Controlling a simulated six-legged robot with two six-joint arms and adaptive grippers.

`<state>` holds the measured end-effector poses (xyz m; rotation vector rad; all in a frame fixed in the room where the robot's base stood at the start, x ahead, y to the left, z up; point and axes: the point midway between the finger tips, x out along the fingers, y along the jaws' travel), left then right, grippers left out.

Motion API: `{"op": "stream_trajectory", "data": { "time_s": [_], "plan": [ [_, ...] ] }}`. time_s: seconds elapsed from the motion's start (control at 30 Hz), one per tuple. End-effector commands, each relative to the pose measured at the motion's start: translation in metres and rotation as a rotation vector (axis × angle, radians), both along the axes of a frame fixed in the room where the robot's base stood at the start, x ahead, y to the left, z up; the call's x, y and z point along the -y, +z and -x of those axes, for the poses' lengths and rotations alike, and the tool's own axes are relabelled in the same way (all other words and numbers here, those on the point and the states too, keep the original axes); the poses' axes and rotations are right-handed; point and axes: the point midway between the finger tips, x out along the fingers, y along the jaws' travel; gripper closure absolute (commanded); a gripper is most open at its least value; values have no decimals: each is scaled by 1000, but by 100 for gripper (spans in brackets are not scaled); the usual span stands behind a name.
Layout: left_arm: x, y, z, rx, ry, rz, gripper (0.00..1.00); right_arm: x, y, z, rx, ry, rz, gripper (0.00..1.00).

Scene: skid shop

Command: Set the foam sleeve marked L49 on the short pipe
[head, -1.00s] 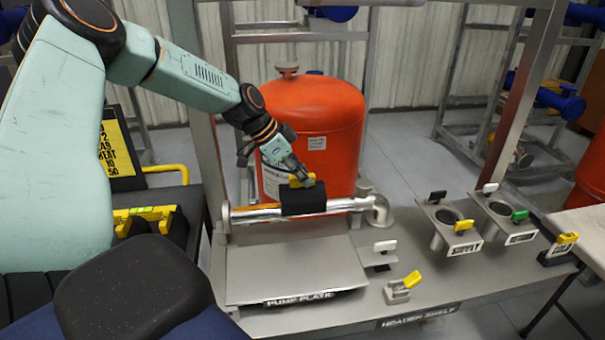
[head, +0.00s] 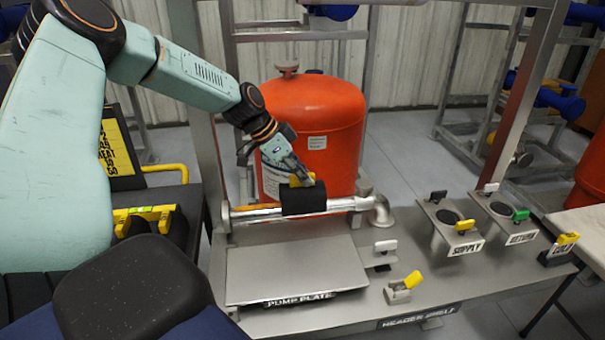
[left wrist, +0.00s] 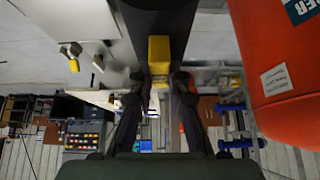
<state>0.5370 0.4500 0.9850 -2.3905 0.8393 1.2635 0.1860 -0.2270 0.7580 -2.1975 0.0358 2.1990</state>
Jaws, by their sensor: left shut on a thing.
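The black foam sleeve (head: 304,200) sits around the short silver pipe (head: 258,215), near its middle, with bare pipe on both sides. A yellow tab (head: 305,180) stands up from the sleeve's top. My left gripper (head: 307,182) comes down from the upper left and is shut on this tab. In the left wrist view the yellow tab (left wrist: 159,55) lies between the two fingers, with the dark sleeve (left wrist: 160,20) beyond it. I cannot read an L49 mark on the sleeve. My right gripper is not in view.
A red tank (head: 315,130) stands close behind the pipe. The pump plate (head: 290,272) lies bare in front of it. To the right are a yellow-handled valve (head: 403,287), the supply holder (head: 452,228), and the return holder (head: 507,222) on the header shelf.

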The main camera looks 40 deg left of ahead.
Motion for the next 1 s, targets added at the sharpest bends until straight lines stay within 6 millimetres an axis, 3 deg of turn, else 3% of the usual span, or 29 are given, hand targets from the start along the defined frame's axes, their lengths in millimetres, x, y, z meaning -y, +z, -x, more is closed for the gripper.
{"op": "stream_trajectory", "data": {
  "time_s": [1.0],
  "plan": [
    [-1, -16, 0, 1, 1, 0, 100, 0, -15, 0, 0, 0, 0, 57]
  ]
}}
